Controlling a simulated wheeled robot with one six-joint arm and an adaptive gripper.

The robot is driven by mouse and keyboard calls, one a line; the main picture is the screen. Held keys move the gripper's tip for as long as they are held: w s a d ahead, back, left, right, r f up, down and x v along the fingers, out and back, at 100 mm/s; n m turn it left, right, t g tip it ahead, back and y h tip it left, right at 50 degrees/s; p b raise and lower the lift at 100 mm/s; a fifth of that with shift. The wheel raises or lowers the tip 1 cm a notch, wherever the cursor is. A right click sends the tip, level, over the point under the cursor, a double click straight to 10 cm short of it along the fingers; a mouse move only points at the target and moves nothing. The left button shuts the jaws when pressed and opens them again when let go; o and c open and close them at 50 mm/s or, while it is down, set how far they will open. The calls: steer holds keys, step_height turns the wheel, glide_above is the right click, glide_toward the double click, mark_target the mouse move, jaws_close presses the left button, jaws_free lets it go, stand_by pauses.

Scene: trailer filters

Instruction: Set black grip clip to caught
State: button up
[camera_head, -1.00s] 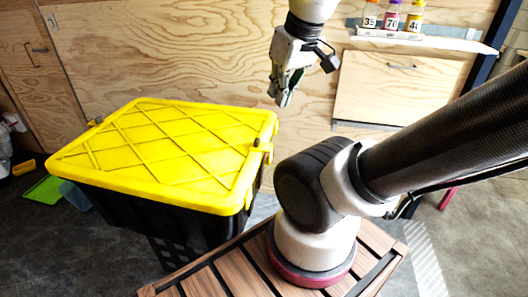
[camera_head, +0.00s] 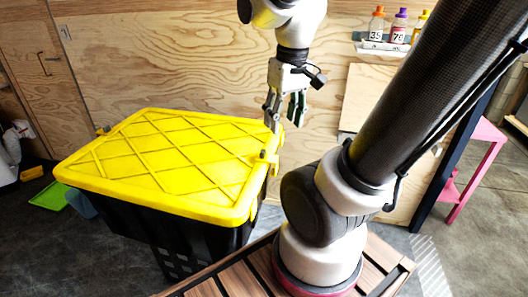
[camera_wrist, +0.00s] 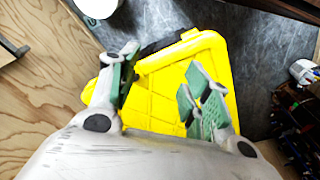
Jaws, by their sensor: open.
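A large black bin (camera_head: 180,240) has a yellow lid (camera_head: 165,160) with raised diagonal ribs. A small black clip (camera_head: 262,155) sits at the lid's right edge, on a yellow tab; whether it is caught is too small to tell. Another small dark piece (camera_head: 101,131) shows at the lid's far left corner. My gripper (camera_head: 284,115) is open and empty, pointing down by the lid's far right corner. In the wrist view, its green-padded fingers (camera_wrist: 160,82) stand apart over the yellow lid (camera_wrist: 155,105). A dark bar (camera_wrist: 162,43) lies along the lid's edge there; I cannot tell if it is the clip.
A plywood wall (camera_head: 180,60) stands close behind the bin. A shelf with several bottles (camera_head: 398,27) is at the upper right. A pink stand (camera_head: 475,160) is at the right. A green tray (camera_head: 50,196) lies on the floor at the left.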

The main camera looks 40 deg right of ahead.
steer(key=w+d+f+n+g, duration=0.3)
steer(key=w+d+f+n, duration=0.1)
steer(key=w+f, duration=0.7)
steer(key=n+t, duration=0.1)
steer(key=n, duration=0.3)
glide_above(262, 150)
steer(key=shift+s+f, duration=0.35)
steer(key=shift+f, duration=0.25)
steer(key=shift+w+f+t, duration=0.1)
steer(key=shift+w+t, duration=0.05)
steer(key=shift+t, duration=0.15)
steer(key=shift+f+n, duration=0.2)
steer(key=shift+n, duration=0.2)
step_height(262, 150, down, 7)
steer(key=shift+f, duration=0.15)
steer(key=shift+c, duration=0.2)
jaws_close()
